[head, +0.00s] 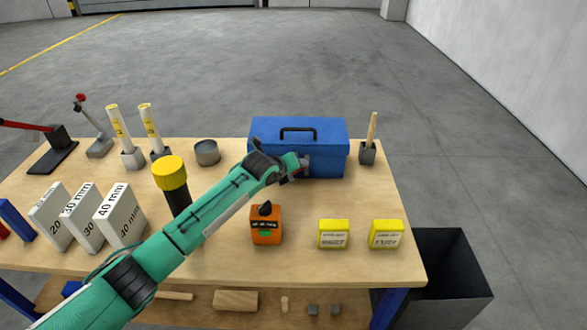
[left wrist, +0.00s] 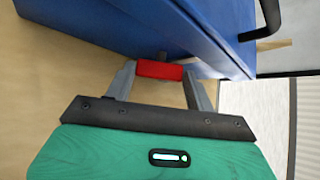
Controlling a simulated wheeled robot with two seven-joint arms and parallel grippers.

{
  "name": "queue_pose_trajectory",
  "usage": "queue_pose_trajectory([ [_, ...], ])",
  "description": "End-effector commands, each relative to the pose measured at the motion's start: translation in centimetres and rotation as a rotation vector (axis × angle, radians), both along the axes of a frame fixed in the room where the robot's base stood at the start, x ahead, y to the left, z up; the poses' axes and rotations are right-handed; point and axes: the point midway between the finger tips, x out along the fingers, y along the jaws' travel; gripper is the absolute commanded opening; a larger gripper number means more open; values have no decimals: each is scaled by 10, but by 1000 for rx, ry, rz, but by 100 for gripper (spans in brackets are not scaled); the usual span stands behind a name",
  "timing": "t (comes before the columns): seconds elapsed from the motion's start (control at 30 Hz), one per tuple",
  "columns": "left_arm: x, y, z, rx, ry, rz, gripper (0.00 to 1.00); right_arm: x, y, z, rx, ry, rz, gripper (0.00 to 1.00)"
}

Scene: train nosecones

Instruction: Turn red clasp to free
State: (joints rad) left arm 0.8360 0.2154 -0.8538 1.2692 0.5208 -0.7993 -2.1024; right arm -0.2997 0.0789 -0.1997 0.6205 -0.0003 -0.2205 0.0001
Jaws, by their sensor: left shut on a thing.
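A blue toolbox (head: 325,150) with a dark handle (head: 297,131) on its lid stands at the back right of the table, lid shut. The red clasp (left wrist: 159,71) shows in the left wrist view on the box's front side, lying crosswise between my fingers. My left gripper (left wrist: 160,78) is shut on the red clasp, with a grey finger at each end of it. My right gripper is not in view.
An orange device (head: 266,226) and two yellow boxes (head: 333,234) (head: 386,234) stand in front of the toolbox. A yellow-capped black cylinder (head: 171,172) is beside my left arm. A grey cup (head: 206,152) stands left of the toolbox, a wooden-handled tool (head: 370,140) right of it.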

Motion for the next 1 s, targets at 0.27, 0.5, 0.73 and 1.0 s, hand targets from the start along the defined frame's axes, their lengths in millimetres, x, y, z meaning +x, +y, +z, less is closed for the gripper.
queue_pose_trajectory([
  [0.27, 1, 1, 0, 2, -2, 1, 76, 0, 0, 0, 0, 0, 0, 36],
  [0.5, 0, 0, 0, 2, -1, 0, 76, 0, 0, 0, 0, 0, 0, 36],
  [0.73, -9, 6, 8, 2, -3, -1, 76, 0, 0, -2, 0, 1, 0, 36],
  [1.0, -38, 24, 31, 4, -4, -1, 76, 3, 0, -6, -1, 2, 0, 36],
])
